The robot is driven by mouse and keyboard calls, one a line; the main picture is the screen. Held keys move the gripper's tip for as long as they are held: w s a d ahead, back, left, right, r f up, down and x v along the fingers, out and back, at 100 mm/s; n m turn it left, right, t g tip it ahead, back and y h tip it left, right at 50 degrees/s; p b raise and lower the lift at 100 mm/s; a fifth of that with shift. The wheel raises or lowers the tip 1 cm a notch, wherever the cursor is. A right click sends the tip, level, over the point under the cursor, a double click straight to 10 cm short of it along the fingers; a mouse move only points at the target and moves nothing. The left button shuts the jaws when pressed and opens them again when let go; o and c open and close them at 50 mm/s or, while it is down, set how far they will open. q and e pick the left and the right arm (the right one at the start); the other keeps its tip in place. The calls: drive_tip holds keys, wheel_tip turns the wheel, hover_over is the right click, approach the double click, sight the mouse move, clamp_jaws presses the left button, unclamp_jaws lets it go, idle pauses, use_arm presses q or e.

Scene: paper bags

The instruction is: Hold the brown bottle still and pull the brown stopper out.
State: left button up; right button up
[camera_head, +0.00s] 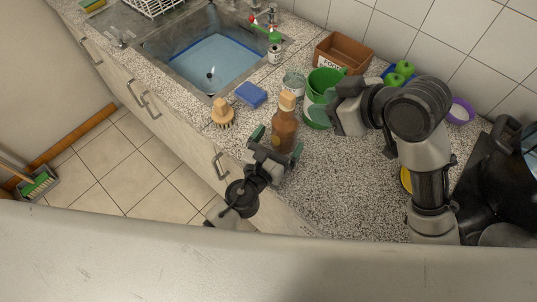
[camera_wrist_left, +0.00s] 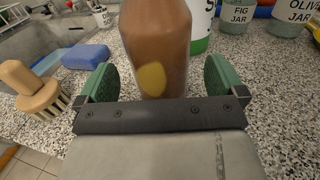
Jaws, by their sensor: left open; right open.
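The brown bottle (camera_head: 284,132) stands upright on the speckled counter, with the light brown stopper (camera_head: 287,100) in its neck. My left gripper (camera_head: 277,142) is open at the bottle's lower body, on the near side. In the left wrist view the bottle (camera_wrist_left: 155,45) rises between the open green finger pads, with gaps at both sides; a yellow patch shows on it. The bottle's top and stopper are out of that view. My right gripper (camera_head: 325,106) is open and empty, right of the stopper, in front of a green and white container.
The green container (camera_head: 323,80) stands close behind my right gripper. A wooden brush (camera_head: 222,114) and blue sponge (camera_head: 251,94) lie left of the bottle, near the sink (camera_head: 170,62). Jars and a brown box (camera_head: 342,52) stand behind.

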use_arm(q)
drive_tip(key=shift+x, duration=1.55)
